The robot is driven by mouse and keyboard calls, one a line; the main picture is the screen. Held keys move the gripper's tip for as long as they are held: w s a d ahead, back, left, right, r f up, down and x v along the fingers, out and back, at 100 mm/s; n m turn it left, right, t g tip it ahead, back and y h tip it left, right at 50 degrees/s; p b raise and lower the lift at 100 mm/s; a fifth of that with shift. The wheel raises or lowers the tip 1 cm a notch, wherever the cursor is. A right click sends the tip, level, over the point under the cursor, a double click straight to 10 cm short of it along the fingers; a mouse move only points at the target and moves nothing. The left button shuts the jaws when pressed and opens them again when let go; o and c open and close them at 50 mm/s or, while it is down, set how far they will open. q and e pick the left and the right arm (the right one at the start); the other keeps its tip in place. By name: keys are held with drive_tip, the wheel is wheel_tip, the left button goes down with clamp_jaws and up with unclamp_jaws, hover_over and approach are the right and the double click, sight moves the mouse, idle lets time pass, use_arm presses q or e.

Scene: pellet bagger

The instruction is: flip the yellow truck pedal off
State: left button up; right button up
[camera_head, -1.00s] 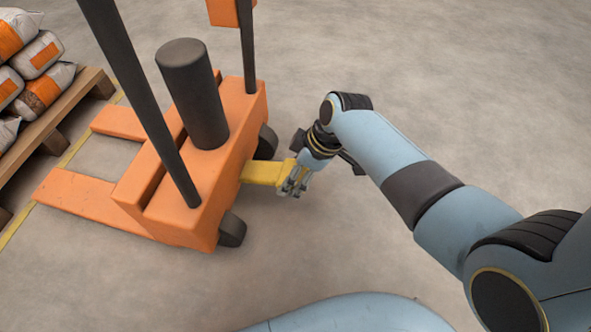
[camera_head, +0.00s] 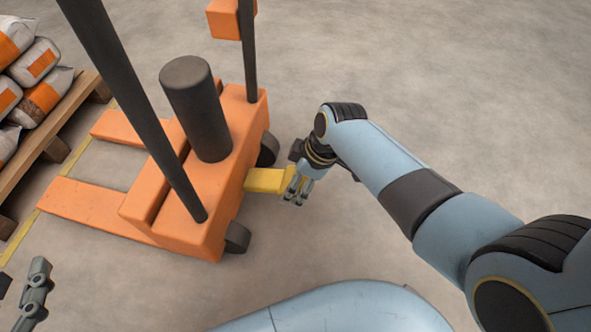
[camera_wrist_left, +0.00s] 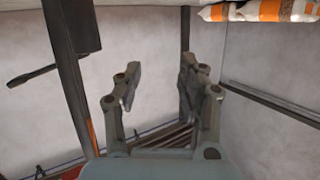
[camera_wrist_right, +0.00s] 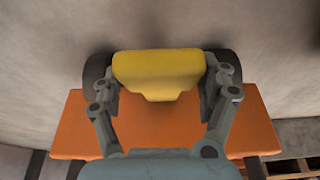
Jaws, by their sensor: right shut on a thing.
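The yellow pedal (camera_head: 264,180) sticks out from the right side of the orange truck body (camera_head: 215,170). My right gripper (camera_head: 297,193) is at the pedal's outer end. In the right wrist view the yellow pedal (camera_wrist_right: 160,72) sits between the two fingers (camera_wrist_right: 160,90), which are shut on its sides. My left gripper (camera_wrist_left: 155,90) is open and empty in its own wrist view. In the head view only a finger of it (camera_head: 36,290) shows at the lower left.
The truck has a dark cylinder (camera_head: 196,110), dark posts (camera_head: 130,100), wheels (camera_head: 237,238) and orange forks (camera_head: 90,205) pointing left. Bags (camera_head: 45,95) lie on a wooden pallet (camera_head: 50,145) at the left. The floor to the right is clear.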

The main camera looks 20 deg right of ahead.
drive_tip(key=shift+w+r+p, duration=0.2)
drive_tip(key=shift+p, duration=0.15)
drive_tip(key=o, duration=1.5)
use_arm(q)
drive_tip(key=s+f+g, duration=0.2)
drive_tip(key=s+f, duration=0.2)
drive_tip(key=f, duration=0.1)
drive_tip(key=shift+a+f+g, duration=0.15)
drive_tip(key=shift+a+g, duration=0.1)
drive_tip(key=shift+g, duration=0.15)
use_arm(e)
drive_tip(key=shift+o, duration=0.9)
drive_tip(key=shift+s, duration=0.1)
drive_tip(key=v, duration=1.2)
drive_tip(key=shift+a, duration=0.15)
